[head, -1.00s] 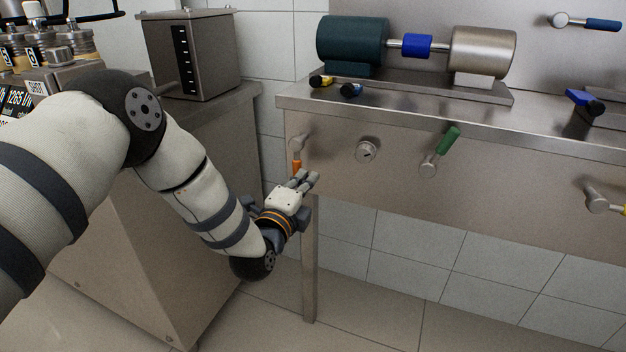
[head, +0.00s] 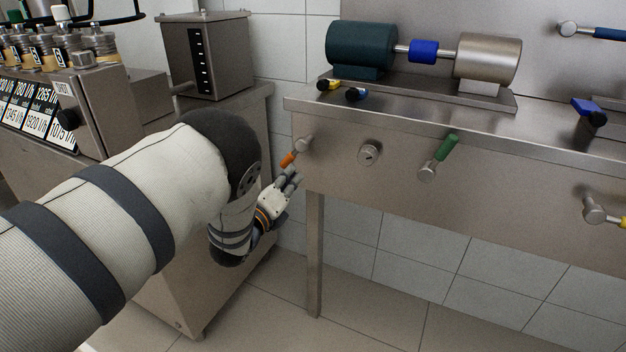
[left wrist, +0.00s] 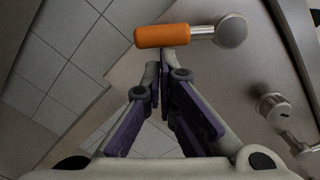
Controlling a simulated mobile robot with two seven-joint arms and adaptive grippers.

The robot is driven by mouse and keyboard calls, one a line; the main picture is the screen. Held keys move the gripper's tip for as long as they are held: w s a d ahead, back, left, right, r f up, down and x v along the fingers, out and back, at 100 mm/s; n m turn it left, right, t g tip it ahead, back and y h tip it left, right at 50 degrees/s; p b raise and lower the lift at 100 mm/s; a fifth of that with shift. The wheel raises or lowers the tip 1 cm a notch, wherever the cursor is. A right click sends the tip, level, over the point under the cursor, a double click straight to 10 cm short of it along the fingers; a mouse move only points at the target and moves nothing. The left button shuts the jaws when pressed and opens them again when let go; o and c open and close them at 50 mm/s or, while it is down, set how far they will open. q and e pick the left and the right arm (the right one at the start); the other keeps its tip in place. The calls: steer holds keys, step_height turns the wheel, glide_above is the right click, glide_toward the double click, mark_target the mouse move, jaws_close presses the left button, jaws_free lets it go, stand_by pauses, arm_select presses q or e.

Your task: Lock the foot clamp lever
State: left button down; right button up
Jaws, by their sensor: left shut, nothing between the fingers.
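A lever with an orange handle (head: 288,160) is mounted at the left end of the bench's front panel; its handle points down and to the left from the metal pivot. In the left wrist view the orange handle (left wrist: 162,36) lies across the top, left of its round metal knob. My left gripper (head: 291,177) is just below this handle, its fingers shut and empty. In the left wrist view the fingertips (left wrist: 165,68) are right under the handle; I cannot tell whether they touch it. No label shows which lever is the foot clamp. My right gripper is out of view.
A green lever (head: 445,148), a keyed knob (head: 370,153) and a yellow-tipped lever (head: 595,210) are on the same front panel. A motor unit (head: 362,45) stands on the bench. A steel cabinet (head: 225,300) is at the left, close to my left arm.

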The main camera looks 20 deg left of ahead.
mark_target(282, 165)
arm_select(q)
steer(key=shift+a+r+m, duration=0.35)
steer(key=shift+a+m, duration=0.25)
steer(key=shift+a, duration=0.15)
steer(key=shift+a+r+m, duration=0.3)
steer(key=shift+a+m, duration=0.3)
steer(key=shift+a, duration=0.1)
steer(key=shift+a+r, duration=0.15)
